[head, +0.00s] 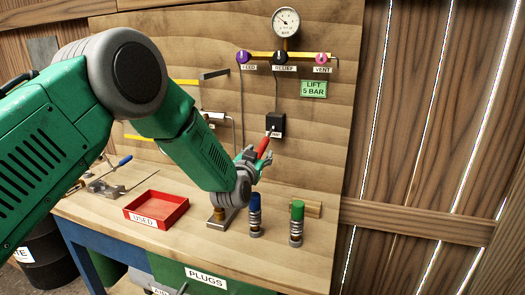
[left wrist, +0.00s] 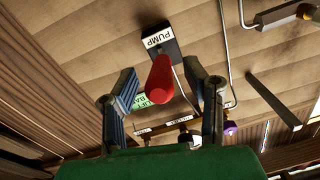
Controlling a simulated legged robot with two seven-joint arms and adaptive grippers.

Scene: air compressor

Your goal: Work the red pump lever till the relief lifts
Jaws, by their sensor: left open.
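The red pump lever (head: 263,147) sticks out from a black box labelled PUMP (head: 275,125) low on the wooden board. My left gripper (head: 252,158) is at the lever, with its fingers apart. In the left wrist view the red lever (left wrist: 161,78) shows between the two open fingers, pointing towards the camera. I cannot tell whether either finger touches it. The relief knob (head: 280,57) is black and sits on the pipe under the round gauge (head: 286,22). The gauge needle is too small to read surely. My right gripper is not in view.
A purple feed knob (head: 243,57) and a pink vent knob (head: 322,58) flank the relief. A green sign (head: 314,89) reads LIFT 5 BAR. On the bench stand a red tray (head: 157,209), a blue-topped plug (head: 255,215) and a green-topped plug (head: 297,222).

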